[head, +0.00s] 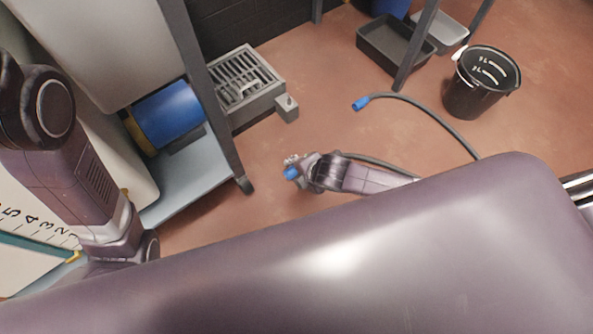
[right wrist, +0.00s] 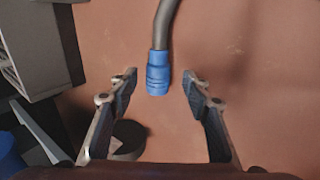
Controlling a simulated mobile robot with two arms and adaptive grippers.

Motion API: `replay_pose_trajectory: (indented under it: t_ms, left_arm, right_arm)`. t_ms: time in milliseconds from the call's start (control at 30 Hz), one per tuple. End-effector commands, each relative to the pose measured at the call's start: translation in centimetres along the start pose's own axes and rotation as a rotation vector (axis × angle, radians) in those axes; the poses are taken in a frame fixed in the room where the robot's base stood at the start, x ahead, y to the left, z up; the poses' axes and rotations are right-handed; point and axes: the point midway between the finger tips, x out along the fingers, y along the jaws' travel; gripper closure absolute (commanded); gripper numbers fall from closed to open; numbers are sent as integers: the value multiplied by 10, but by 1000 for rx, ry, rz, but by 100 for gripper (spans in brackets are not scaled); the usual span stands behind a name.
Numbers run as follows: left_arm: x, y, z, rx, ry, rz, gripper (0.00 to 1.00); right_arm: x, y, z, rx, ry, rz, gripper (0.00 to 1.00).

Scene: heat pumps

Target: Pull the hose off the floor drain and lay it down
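The grey hose (head: 437,118) lies on the floor in a curve that passes behind my body. One blue cuffed end (head: 361,103) lies free on the floor. The other blue cuffed end (head: 291,173) is at my right gripper (head: 298,166). In the right wrist view this blue cuff (right wrist: 158,72) sits between and just beyond the open fingers of my right gripper (right wrist: 160,90), apart from both. A grey grated box (head: 247,73), apparently the floor drain, stands farther back; neither blue end is on it. My left arm shows at the left, but its gripper is hidden.
A shelf frame (head: 212,100) with a blue cylinder (head: 168,114) stands left, its caster (head: 243,185) near my right gripper. A black bucket (head: 474,100) and a dark tray (head: 385,52) are at the back right. Floor between drain and bucket is mostly clear.

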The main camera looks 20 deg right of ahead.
Motion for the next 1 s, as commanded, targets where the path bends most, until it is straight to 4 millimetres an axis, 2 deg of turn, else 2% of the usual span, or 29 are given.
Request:
replay_pose_trajectory:
  t_ms: [233, 367, 800, 1000]
  left_arm:
    - [-1, 0, 0, 0, -1, -1, 60]
    - [-1, 0, 0, 0, -1, 0, 60]
    - [0, 0, 0, 0, -1, 0, 60]
    - [0, 0, 0, 0, 0, 0, 60]
  right_arm:
    - [-3, 0, 0, 0, 0, -1, 56]
    - [-16, 0, 0, 0, 1, 1, 56]
    - [-94, 0, 0, -1, 1, 1, 56]
    - [-115, -1, 0, -1, 1, -1, 56]
